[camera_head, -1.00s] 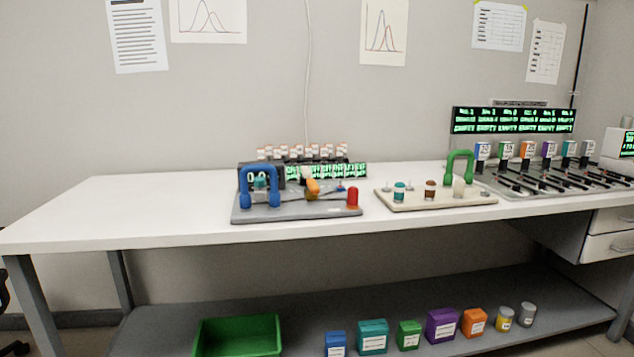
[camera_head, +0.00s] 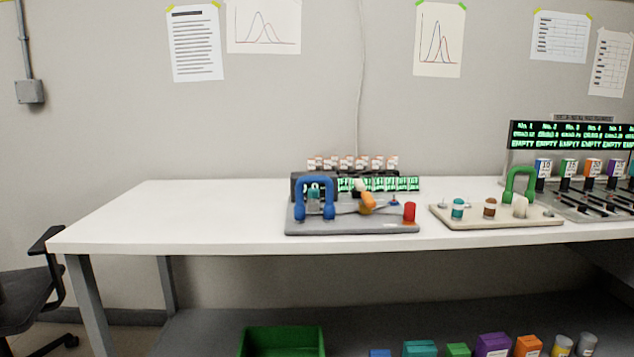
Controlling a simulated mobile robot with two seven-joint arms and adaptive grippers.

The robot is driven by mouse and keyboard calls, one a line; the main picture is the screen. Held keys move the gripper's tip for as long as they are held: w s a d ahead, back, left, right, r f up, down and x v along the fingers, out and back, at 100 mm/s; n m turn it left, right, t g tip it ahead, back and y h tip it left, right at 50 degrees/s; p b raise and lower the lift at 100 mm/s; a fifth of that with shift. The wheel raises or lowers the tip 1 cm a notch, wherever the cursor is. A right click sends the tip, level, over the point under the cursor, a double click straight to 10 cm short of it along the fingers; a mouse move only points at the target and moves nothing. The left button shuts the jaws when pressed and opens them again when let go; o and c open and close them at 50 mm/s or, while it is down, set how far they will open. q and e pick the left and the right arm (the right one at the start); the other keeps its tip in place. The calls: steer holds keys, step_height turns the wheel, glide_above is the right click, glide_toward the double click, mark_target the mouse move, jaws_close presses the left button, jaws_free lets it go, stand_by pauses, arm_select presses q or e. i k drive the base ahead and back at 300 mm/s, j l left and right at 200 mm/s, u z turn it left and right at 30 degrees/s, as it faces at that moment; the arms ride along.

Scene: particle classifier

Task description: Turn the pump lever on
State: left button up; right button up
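A grey device board (camera_head: 352,228) stands on the white table. It carries a blue arched handle (camera_head: 315,184) at its left, an orange lever-like part (camera_head: 367,202) near its middle and a red cylinder (camera_head: 409,212) at its right front. I cannot tell for sure which part is the pump lever; the orange part looks most like one. A row of green-lit displays (camera_head: 378,184) stands behind the board. Neither of my grippers is in view.
A beige board (camera_head: 480,222) with small jars and a green arched handle (camera_head: 519,182) stands to the right. The white table (camera_head: 170,215) is clear at the left. A green bin (camera_head: 282,340) and several coloured boxes sit on the lower shelf. A dark chair (camera_head: 30,290) stands at the left.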

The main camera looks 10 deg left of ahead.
mark_target(359, 185)
steer(key=i+l, duration=0.5)
steer(key=i, duration=0.15)
steer(key=u, duration=1.35)
